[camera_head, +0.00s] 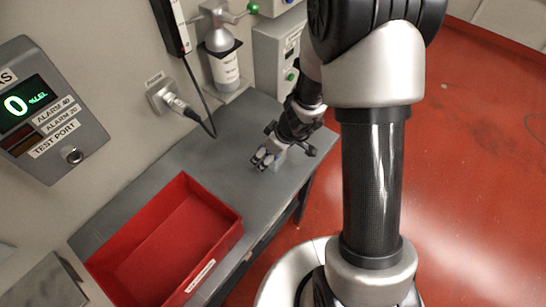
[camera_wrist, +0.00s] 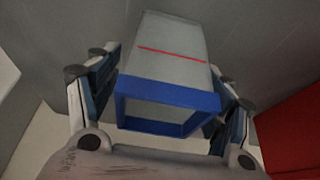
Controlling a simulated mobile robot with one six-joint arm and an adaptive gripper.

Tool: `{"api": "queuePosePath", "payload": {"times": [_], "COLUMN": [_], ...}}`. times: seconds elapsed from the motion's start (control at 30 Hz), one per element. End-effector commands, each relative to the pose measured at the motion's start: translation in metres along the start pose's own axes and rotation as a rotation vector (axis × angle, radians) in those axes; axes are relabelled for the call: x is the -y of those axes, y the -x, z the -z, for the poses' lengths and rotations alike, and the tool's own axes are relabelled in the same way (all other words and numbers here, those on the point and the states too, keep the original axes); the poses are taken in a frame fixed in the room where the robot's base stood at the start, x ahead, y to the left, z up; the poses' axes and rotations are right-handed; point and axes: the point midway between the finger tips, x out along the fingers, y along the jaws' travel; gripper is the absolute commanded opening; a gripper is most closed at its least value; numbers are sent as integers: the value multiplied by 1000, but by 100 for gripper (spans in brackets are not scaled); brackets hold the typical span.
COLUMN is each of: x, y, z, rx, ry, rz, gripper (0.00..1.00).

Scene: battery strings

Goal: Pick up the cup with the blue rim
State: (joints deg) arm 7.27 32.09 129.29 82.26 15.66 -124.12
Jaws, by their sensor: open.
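The cup is a grey, square-sided vessel (camera_wrist: 172,48) with a thick blue rim (camera_wrist: 168,93) and a thin red line on its side. In the wrist view it fills the middle, with its open mouth facing the camera. My gripper (camera_wrist: 163,80) is open, with one finger on each side of the cup. I cannot tell whether either finger touches it. In the head view my gripper (camera_head: 270,158) is low over the far right part of the grey bench (camera_head: 222,152). The cup is mostly hidden there.
A red tray (camera_head: 165,235) stands on the near left of the bench. A dispenser bottle (camera_head: 224,68) and a plugged-in cable (camera_head: 178,103) are at the wall behind. A gas display (camera_head: 40,110) is at left. Bare bench lies between tray and gripper.

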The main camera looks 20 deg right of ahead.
Motion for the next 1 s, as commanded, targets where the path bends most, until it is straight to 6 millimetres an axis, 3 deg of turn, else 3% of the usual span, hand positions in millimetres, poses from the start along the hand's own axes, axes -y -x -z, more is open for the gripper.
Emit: {"api": "queuePosePath", "payload": {"times": [0.1,0.77,1.0], "x": [0,0,0], "y": [1,1,2], "z": [0,0,1], "rx": [0,-1,-1], "ry": [0,0,0], "rz": [0,0,0], "gripper": [73,29,29]}}
